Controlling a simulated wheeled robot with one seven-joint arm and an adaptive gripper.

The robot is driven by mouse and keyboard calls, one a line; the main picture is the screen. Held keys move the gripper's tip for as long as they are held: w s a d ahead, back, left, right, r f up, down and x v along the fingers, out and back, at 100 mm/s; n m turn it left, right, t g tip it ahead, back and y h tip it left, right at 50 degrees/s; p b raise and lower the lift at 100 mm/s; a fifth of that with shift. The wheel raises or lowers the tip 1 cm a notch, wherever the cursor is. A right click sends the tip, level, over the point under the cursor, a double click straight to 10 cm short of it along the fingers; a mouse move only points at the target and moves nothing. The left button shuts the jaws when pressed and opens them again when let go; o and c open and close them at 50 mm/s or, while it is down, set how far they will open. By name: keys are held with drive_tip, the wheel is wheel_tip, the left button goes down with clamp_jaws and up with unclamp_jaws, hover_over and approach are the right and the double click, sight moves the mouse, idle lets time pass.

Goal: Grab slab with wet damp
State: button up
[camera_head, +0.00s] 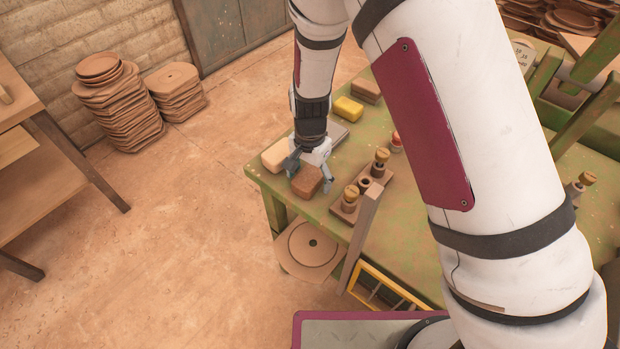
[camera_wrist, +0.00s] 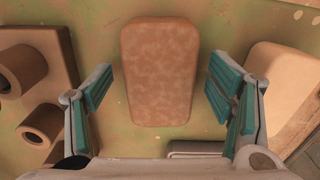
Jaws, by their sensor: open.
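A reddish-brown slab with mottled, darker patches (camera_wrist: 160,72) lies on the green table, between the open fingers of my gripper (camera_wrist: 158,95) in the wrist view. A gap shows on both sides of it, so neither finger touches it. In the head view the brown slab (camera_head: 307,180) is near the table's front left corner, with my gripper (camera_head: 311,172) directly over it. A cream slab (camera_head: 276,154) lies just to its left and also shows at the right of the wrist view (camera_wrist: 279,85).
A wooden block with holes and brass-topped plugs (camera_head: 350,203) stands close to the right of the slab; it also shows at the left in the wrist view (camera_wrist: 62,75). A yellow block (camera_head: 348,109) and a brown block (camera_head: 366,90) lie farther back on the green table (camera_head: 393,235).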

drive_tip(key=c, duration=1.6)
